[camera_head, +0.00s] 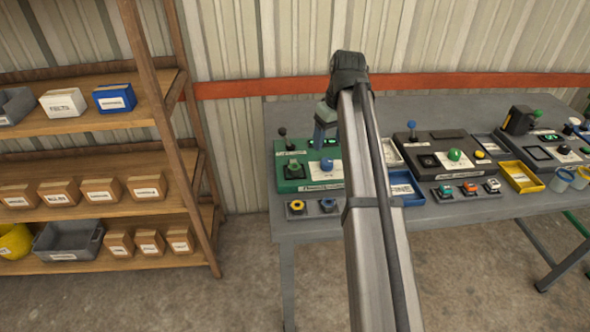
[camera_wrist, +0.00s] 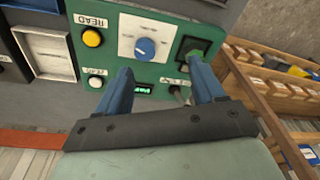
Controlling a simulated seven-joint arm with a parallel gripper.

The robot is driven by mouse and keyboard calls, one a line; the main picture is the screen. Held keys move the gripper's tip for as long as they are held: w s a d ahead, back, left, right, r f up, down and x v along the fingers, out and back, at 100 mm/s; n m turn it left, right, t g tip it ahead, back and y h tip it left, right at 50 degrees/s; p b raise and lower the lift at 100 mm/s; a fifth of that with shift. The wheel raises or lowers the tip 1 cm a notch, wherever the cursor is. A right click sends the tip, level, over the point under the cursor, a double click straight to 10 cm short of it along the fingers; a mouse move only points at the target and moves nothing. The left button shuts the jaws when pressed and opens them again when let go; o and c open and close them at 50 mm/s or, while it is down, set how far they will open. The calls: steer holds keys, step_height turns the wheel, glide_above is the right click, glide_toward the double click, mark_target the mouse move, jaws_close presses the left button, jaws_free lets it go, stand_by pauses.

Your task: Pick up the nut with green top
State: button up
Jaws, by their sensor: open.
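A small dark piece with a green top (camera_head: 294,168) sits on the left part of the green panel (camera_head: 285,185). In the wrist view its green top (camera_wrist: 196,53) shows on a black square, near the right fingertip. Another small green-topped piece (camera_head: 445,190) stands in a row at the table's front. I cannot tell for sure which is the nut. My gripper (camera_wrist: 159,64) is open and empty above the green panel, its blue fingers on either side of a blue dial (camera_wrist: 145,48).
A black-knobbed lever (camera_head: 283,133) rises at the green panel's back. A dark panel (camera_head: 430,152), blue tray (camera_head: 408,187) and yellow tray (camera_head: 521,177) stand to the right. Wooden shelves (camera_head: 100,155) with boxes are left of the table (camera_head: 455,212).

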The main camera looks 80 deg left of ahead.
step_height(320, 180, up, 2)
steer(key=n, duration=0.2)
glide_above(295, 166)
steer(key=w+d, duration=0.2)
steer(key=s, duration=0.1)
steer(key=f, duration=0.4)
steer(key=a+f, duration=0.1)
steer(key=f, duration=0.3)
steer(key=s+f, duration=0.1)
steer(key=f, duration=0.4)
steer(key=shift+a, duration=0.35)
steer(key=c, duration=1.2)
